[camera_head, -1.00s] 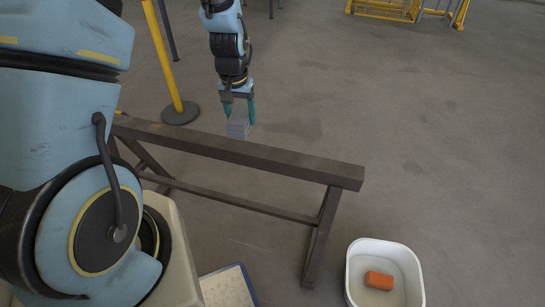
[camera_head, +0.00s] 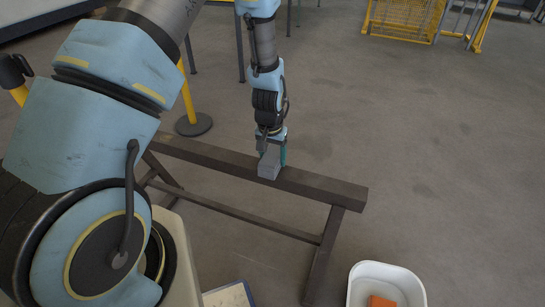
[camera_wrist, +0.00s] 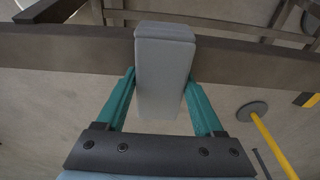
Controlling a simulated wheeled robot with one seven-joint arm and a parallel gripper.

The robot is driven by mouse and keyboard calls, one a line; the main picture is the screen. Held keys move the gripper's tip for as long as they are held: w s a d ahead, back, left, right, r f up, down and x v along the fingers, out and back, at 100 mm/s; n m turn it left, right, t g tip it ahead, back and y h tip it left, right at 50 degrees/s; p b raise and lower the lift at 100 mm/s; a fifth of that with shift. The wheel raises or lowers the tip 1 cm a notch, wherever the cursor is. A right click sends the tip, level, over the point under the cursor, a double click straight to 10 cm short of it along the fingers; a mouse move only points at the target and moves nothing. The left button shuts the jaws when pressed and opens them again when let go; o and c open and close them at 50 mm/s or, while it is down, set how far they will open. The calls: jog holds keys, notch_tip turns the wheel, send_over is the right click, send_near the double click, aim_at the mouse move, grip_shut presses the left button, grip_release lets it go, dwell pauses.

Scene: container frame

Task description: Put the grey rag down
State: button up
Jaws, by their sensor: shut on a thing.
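The grey rag (camera_head: 269,166) is a folded, block-like grey piece. My gripper (camera_head: 272,155) is shut on it, with a teal finger on each side. In the wrist view the rag (camera_wrist: 165,75) sits between the teal fingers of my gripper (camera_wrist: 163,85), and its far end overlaps the brown beam. In the head view the rag is at the dark brown beam (camera_head: 325,189) of a trestle-like frame, near its middle. I cannot tell whether the rag touches the beam.
A white tub (camera_head: 362,271) with an orange block (camera_head: 381,301) in it stands on the floor at the lower right. A yellow post with a round dark base (camera_head: 194,124) stands behind the beam. Yellow fencing (camera_head: 405,18) is at the back. The floor on the right is clear.

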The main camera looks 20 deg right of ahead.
aim_at(271, 158)
jog(key=shift+f, duration=0.35)
jog(key=shift+f, duration=0.15)
jog(key=o, duration=1.4)
jog(key=shift+o, duration=0.2)
notch_tip(271, 158, up, 12)
jog(key=s+a+b, duration=0.1)
jog(key=shift+b, duration=0.4)
jog(key=w+a+r+n, duration=0.1)
jog(key=a+r+n, duration=0.15)
jog(key=a, duration=0.35)
jog(key=w+a+r+n, duration=0.1)
jog(key=w+a+r, duration=0.1)
jog(key=a+r, duration=0.35)
jog(key=s+a+r+n, duration=0.1)
jog(key=s+a+n, duration=0.1)
jog(key=a, duration=0.7)
jog(key=s+a+r+n, duration=0.2)
jog(key=s+a, duration=0.2)
jog(key=a, duration=0.4)
jog(key=shift+a+r+t+y, duration=0.3)
jog(key=shift+a+y, duration=0.05)
jog(key=shift+y, duration=0.05)
